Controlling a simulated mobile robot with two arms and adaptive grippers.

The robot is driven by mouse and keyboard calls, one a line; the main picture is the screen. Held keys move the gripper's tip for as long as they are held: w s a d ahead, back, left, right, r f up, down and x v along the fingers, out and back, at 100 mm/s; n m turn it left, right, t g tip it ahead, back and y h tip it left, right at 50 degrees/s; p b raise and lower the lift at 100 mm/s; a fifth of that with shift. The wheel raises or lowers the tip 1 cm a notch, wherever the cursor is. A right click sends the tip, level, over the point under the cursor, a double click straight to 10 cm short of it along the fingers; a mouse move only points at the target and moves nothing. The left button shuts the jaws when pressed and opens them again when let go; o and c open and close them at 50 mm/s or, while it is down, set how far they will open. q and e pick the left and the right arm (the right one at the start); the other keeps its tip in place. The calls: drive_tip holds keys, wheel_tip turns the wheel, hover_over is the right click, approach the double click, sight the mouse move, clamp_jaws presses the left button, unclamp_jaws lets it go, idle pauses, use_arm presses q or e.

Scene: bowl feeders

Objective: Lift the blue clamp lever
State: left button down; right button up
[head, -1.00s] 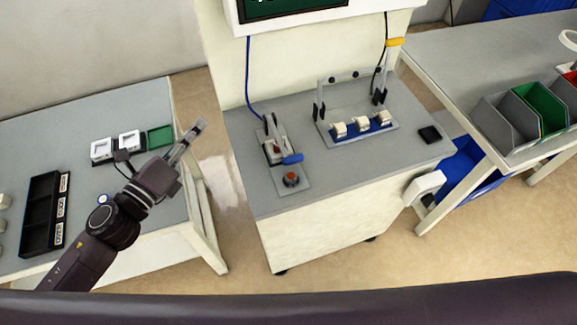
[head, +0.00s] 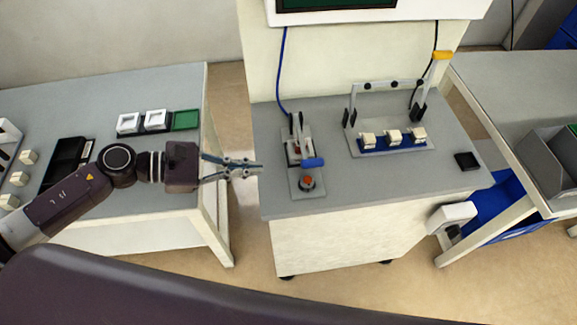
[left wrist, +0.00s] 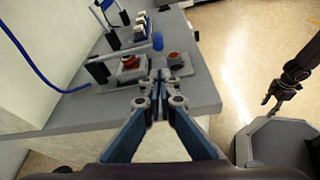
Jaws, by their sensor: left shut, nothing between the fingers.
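The blue clamp lever (head: 313,162) sticks out to the right of a small clamp fixture (head: 295,135) on the grey workstation top. In the left wrist view the lever's rounded blue end (left wrist: 158,41) shows beyond my fingertips. My left gripper (head: 259,168) is shut and empty at the workstation's left edge, left of the lever and apart from it. Its closed fingertips (left wrist: 160,76) show in the left wrist view, and they cover part of the fixture's base. My right gripper (left wrist: 269,105) is small and far off at the right of that view; its jaws cannot be made out.
A red button (head: 307,182) sits in front of the lever. A rack (head: 390,145) with white blocks on a blue strip stands to the right. A black pad (head: 467,161) lies at the right edge. A side table (head: 60,100) with trays stands left across a gap.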

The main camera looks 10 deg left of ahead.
sight(292, 177)
use_arm(q)
drive_tip(key=p+x, duration=0.2)
drive_tip(key=x, duration=0.6)
drive_tip(key=shift+w+d+p, duration=0.1)
drive_tip(key=shift+d+p, duration=0.2)
drive_tip(key=shift+p, duration=0.05)
drive_tip(key=shift+w+d+f, duration=0.25)
drive_tip(key=shift+d+f, duration=0.05)
drive_tip(key=shift+d, duration=0.3)
drive_tip(key=shift+r, duration=0.1)
